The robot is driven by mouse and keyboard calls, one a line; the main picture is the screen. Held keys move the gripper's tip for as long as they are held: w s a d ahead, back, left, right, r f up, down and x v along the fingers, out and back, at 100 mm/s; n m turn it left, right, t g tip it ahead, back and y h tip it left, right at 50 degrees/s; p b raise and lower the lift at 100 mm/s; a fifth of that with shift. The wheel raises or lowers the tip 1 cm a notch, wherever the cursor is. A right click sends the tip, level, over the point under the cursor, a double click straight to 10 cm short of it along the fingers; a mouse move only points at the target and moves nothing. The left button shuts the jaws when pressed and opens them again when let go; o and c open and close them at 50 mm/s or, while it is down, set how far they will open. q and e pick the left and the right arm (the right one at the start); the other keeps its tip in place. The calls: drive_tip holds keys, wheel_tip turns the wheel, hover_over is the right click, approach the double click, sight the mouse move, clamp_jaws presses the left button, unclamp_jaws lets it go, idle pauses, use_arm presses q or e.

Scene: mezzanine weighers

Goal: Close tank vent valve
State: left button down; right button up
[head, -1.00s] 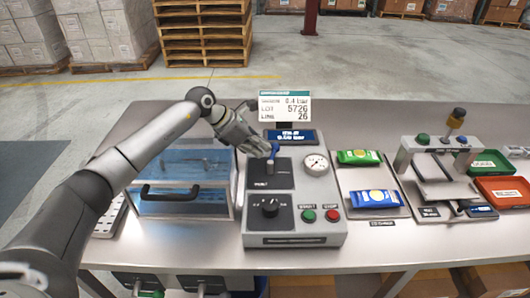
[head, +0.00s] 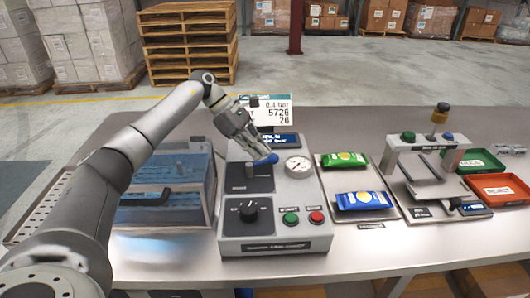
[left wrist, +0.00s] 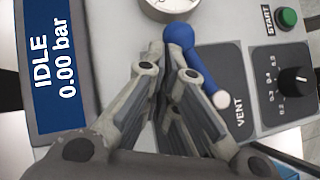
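The vent valve is a blue lever (head: 266,160) on a dark panel of the grey control box (head: 275,243). Its rounded end points right, toward the gauge. The left wrist view shows the lever (left wrist: 202,72) slanting up-left from a pale pivot beside the "VENT" label. My left gripper (head: 259,154) is over the panel, at the lever. Its fingers (left wrist: 166,52) are close together, with the lever along the outside of the right finger; contact is hard to tell. The display (left wrist: 56,65) reads "IDLE 0.00 bar". My right gripper is out of view.
A pressure gauge (head: 298,166), black knob (head: 249,210), green START button (head: 290,217) and red button (head: 316,217) are close by. A blue-tinted tank (head: 165,215) stands left. A tray with green (head: 343,160) and blue packets (head: 362,201) lies right.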

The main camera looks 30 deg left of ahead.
use_arm(q)
drive_tip(key=shift+w+d+f, duration=0.1)
drive_tip(key=shift+d+f, duration=0.1)
drive_tip(key=shift+d, duration=0.3)
drive_tip(key=shift+d+r+b, duration=0.1)
drive_tip(key=shift+d+b, duration=0.2)
drive_tip(key=shift+d, duration=0.35)
